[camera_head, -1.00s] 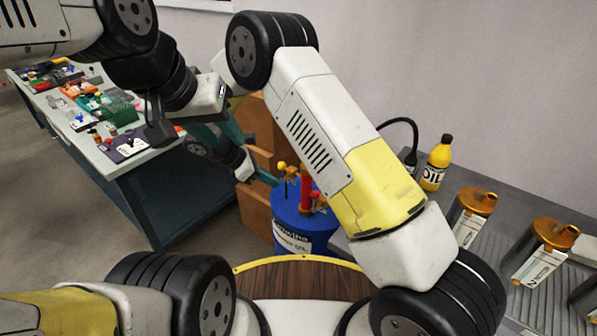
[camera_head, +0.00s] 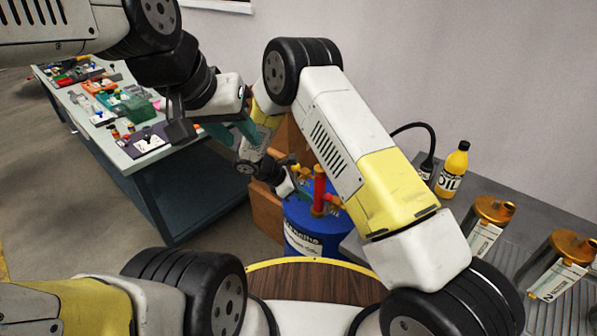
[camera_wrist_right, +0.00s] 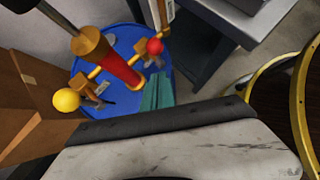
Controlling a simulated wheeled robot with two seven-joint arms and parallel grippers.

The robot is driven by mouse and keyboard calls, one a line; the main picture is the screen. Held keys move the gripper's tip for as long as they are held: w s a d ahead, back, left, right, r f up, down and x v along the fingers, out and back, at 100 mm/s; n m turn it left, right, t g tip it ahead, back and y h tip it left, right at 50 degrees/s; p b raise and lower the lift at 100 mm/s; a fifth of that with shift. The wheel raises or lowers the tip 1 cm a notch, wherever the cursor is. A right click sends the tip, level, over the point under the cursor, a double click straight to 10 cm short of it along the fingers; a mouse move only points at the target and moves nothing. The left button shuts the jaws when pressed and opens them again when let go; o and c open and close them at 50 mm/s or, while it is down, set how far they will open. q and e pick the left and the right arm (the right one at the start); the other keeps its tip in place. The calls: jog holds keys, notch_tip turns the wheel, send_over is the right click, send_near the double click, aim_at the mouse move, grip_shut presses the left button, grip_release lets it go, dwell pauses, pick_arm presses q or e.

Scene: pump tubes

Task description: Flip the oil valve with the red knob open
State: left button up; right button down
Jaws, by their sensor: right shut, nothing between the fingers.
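The blue drum (camera_head: 305,235) stands behind the round wooden top, with an upright red pipe (camera_head: 319,190) and brass fittings on its lid. In the right wrist view the valve's red knob (camera_wrist_right: 155,46) is on the far right side of the pipe, and a yellow knob (camera_wrist_right: 66,100) is on the left. I cannot make out the red knob in the head view. My right gripper (camera_wrist_right: 157,90) is shut and empty, its teal fingertips over the lid, below and apart from the red knob. My left gripper (camera_head: 225,130) is raised left of the drum; its jaw opening is unclear.
A yellow oil bottle (camera_head: 453,170) and metal canisters (camera_head: 490,222) stand on the grey bench at right.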

aim_at(328, 204)
jog(key=shift+w+d+f, duration=0.1)
jog(key=shift+w+d, duration=0.1)
jog(key=shift+d, duration=0.4)
jog(key=shift+w+d+f, duration=0.1)
jog(key=shift+w+d, duration=0.15)
jog(key=shift+d, duration=0.3)
jog(key=shift+w+d+f, duration=0.1)
jog(key=shift+w+d, duration=0.1)
jog(key=shift+d, duration=0.4)
